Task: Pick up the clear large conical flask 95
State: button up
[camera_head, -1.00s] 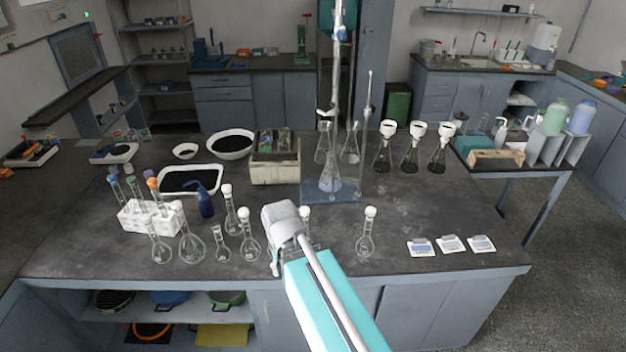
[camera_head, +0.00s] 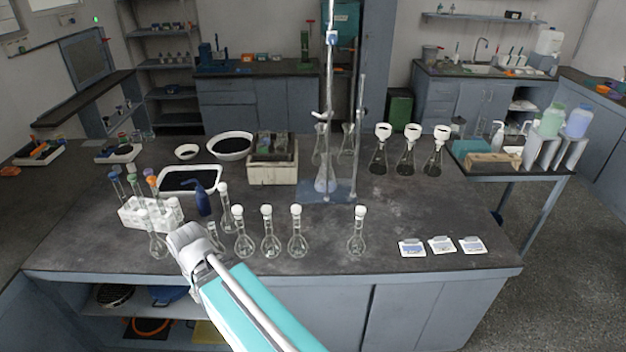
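Clear conical flasks stand on the dark bench, but no number is readable, so I cannot tell which is 95. One with pale liquid (camera_head: 325,182) stands under the burette. Two clear ones, a left one (camera_head: 319,155) and a right one (camera_head: 347,148), stand just behind it. My gripper (camera_head: 186,247) is over the front left of the bench, seen from behind and above. It covers the spot where a large round-bodied clear flask showed earlier. Its fingertips are hidden, so its opening and any contact are not visible.
Several stoppered volumetric flasks line the front, one nearest my gripper's right (camera_head: 243,242) and one farther right (camera_head: 357,240). A tube rack (camera_head: 136,216) and blue wash bottle (camera_head: 202,203) are close to my gripper. Three funnel-topped flasks (camera_head: 407,160) stand back right. The bench's right middle is clear.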

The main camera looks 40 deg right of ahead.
aim_at(320, 184)
jog(key=k, duration=1.4)
jog(key=z, duration=1.05)
jog(key=i, duration=1)
